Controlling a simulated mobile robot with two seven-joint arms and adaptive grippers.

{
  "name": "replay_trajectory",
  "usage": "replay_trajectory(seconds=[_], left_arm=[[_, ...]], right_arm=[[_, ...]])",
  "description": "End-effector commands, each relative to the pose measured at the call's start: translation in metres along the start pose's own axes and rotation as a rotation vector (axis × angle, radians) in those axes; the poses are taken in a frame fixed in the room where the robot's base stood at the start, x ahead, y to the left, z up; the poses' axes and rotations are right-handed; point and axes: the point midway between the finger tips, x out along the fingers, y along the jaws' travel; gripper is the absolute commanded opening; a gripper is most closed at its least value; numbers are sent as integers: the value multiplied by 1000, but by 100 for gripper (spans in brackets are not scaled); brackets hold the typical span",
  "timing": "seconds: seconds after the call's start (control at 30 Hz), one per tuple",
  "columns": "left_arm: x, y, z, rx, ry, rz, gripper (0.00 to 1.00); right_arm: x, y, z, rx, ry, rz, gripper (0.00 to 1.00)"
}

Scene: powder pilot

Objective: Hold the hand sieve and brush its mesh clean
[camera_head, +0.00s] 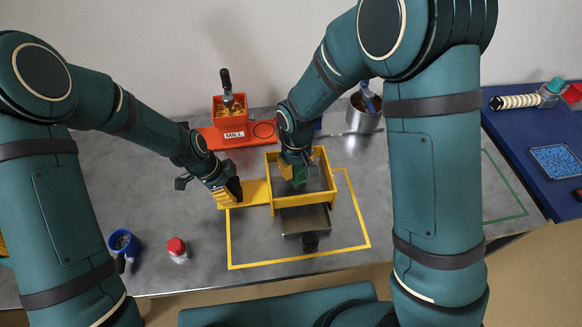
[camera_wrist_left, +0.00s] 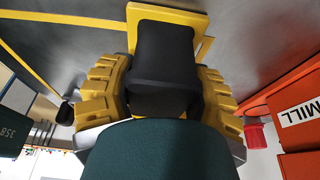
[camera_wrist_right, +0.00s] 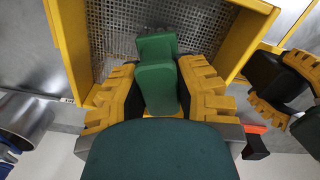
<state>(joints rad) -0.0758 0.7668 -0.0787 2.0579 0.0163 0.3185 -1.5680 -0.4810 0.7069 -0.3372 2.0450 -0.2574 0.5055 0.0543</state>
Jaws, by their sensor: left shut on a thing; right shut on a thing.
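The hand sieve is a yellow square frame (camera_head: 330,190) with a grey mesh floor, held over the grey bench. Its mesh (camera_wrist_right: 112,25) shows closely in the right wrist view. My left gripper (camera_head: 236,190) is shut on the sieve's black handle (camera_wrist_left: 165,60), at the left of the frame. My right gripper (camera_head: 297,178) reaches down inside the frame. It is shut on the brush's green handle (camera_wrist_right: 157,75). The brush's bristles are hidden, so I cannot tell if they touch the mesh.
A metal pan (camera_head: 304,221) with a dark handle sits at the sieve's front, inside a yellow outline. An orange mill (camera_head: 230,122) and steel pot (camera_head: 363,118) stand behind. A blue cup (camera_head: 122,244) and red-capped jar (camera_head: 177,250) are front left.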

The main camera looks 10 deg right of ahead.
Motion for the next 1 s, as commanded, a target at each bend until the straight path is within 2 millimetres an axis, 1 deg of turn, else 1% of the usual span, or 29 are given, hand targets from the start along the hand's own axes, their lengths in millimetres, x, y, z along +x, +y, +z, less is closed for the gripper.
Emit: replay_trajectory(seconds=[0.2,0.47,0.7,1.0], left_arm=[[0,0,1,-1,-1,-1,10],[0,0,1,-1,-1,-1,10],[0,0,1,-1,-1,-1,10],[0,0,2,-2,-2,-1,10]], right_arm=[[3,17,8,4,-3,0,0],[4,27,12,4,-6,1,0],[2,44,19,5,-6,1,0],[2,46,20,3,-5,1,0]])
